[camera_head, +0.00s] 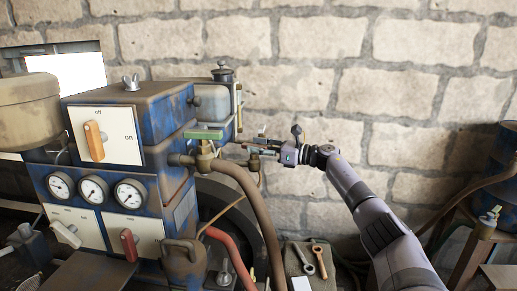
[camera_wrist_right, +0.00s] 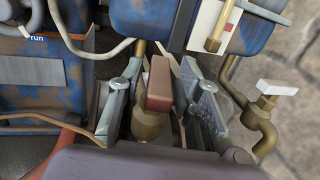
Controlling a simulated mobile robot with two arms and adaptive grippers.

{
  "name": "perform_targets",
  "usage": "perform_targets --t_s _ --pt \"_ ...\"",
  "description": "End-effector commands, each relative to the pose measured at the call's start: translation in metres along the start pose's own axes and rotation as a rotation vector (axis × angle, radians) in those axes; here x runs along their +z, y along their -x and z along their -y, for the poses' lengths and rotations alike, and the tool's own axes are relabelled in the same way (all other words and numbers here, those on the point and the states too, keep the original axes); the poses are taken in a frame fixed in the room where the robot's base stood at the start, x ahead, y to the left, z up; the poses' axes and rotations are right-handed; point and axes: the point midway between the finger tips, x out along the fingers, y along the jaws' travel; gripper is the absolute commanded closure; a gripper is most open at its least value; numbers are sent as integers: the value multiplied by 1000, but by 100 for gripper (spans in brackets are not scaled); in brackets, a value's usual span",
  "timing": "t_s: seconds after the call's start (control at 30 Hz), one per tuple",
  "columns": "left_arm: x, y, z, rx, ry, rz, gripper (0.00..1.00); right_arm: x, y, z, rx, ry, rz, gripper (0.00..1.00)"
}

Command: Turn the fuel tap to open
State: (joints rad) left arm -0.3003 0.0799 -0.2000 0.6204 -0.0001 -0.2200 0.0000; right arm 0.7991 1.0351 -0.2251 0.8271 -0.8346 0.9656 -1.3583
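A brass tap (camera_wrist_right: 147,122) with a flat red-brown handle (camera_wrist_right: 159,84) shows in the right wrist view. I take it to be the fuel tap. Its handle stands between the two fingers of my right gripper (camera_wrist_right: 160,100). The fingers are apart, with a visible gap on each side of the handle. In the head view my right gripper (camera_head: 262,149) is at the right side of the blue engine unit (camera_head: 164,130), where the tap is small and partly hidden by the fingers. My left gripper does not show.
A second brass tap (camera_wrist_right: 262,122) with a white handle is at the right of the wrist view. A brown hose (camera_head: 238,180) runs down below the right gripper. An off/on panel (camera_head: 113,118) and gauges (camera_head: 93,189) face front. Spanners (camera_head: 302,259) lie lower right.

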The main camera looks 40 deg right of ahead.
Motion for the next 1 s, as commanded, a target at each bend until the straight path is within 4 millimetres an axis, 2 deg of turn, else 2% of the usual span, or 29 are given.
perform_targets --t_s 0.33,0.47,1.0 --pt "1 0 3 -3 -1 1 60 -1 0 0 0 0 -2 62" --pt "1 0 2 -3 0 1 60 -2 7 0 0 0 -4 62" --pt "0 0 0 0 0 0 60 -3 87 0 0 -1 -7 62"
